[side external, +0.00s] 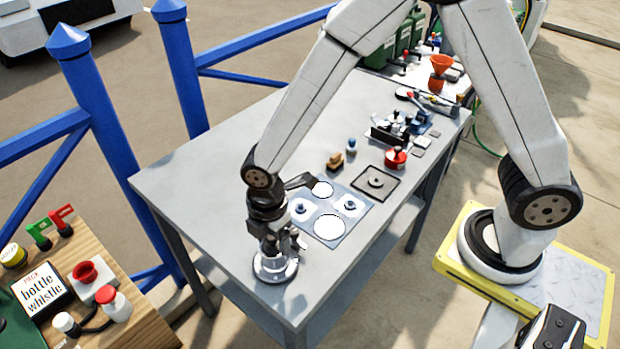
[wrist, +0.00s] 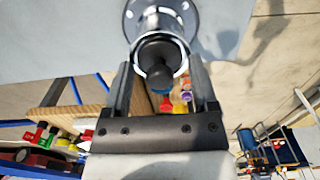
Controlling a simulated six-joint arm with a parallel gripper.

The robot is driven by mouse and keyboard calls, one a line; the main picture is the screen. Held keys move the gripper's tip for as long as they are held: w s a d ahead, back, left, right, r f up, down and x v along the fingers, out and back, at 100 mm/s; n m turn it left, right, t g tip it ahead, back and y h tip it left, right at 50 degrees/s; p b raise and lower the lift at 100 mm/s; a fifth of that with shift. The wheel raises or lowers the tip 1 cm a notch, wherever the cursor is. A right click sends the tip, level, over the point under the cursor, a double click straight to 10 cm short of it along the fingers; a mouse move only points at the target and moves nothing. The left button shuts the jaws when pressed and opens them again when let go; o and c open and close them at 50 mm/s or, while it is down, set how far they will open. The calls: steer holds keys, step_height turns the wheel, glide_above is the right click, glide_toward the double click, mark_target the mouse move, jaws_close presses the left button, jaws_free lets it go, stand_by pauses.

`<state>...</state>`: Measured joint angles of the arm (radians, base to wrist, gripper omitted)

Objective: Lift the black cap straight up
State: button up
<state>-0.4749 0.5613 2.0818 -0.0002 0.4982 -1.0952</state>
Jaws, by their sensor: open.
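A grey metal fitting with a round flanged base (side external: 275,268) stands on the near left part of the grey table. In the wrist view its upright metal cylinder (wrist: 157,22) rises from the flange. A black rounded piece, apparently the black cap (wrist: 155,55), shows at the cylinder's near end, inside a pale rim. My gripper (wrist: 161,72) is open, with one finger on each side of the cap. Contact between the fingers and the cap cannot be made out. In the side view my gripper (side external: 277,240) is directly over the fitting and hides most of its top.
A grey plate with pale discs and knobs (side external: 330,213) lies right of the fitting. Beyond it are a dark square tray (side external: 376,183), a red round item (side external: 396,157) and a brown block (side external: 335,161). The table's left part (side external: 200,185) is clear. Blue railings (side external: 95,130) stand at left.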

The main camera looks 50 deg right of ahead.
jaws_close()
steer(key=shift+r, duration=0.2)
stand_by(0.4)
steer(key=shift+r, duration=1.3)
steer(key=s+d+r, duration=0.5)
steer(key=s+r, duration=0.5)
steer(key=s, duration=0.3)
